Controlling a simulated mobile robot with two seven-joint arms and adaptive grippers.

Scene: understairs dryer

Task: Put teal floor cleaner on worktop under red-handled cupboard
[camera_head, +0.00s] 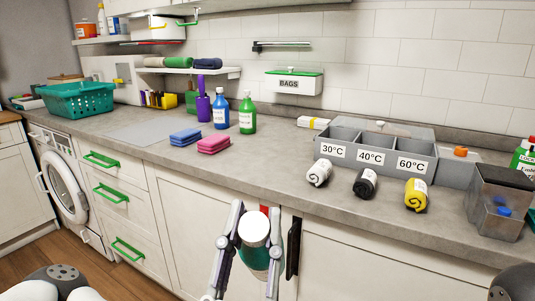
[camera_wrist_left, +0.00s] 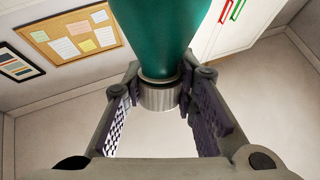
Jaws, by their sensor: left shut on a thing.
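A teal bottle with a pale cap, the teal floor cleaner (camera_head: 254,258), is between the fingers of my left gripper (camera_head: 248,240) in front of the lower cupboards. The fingers are around its cap end; the wrist view shows the teal body (camera_wrist_left: 165,35) and ribbed cap between the finger pads (camera_wrist_left: 160,105). The grey worktop (camera_head: 270,165) lies beyond the gripper. In the wrist view, a white cupboard front with one red and one green handle (camera_wrist_left: 229,10) shows at the upper right. My right gripper is not in view.
Three rolled cloths lie before the grey sorting bin (camera_head: 443,165). A teal basket (camera_head: 78,100) is at far left. The front middle worktop is clear.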

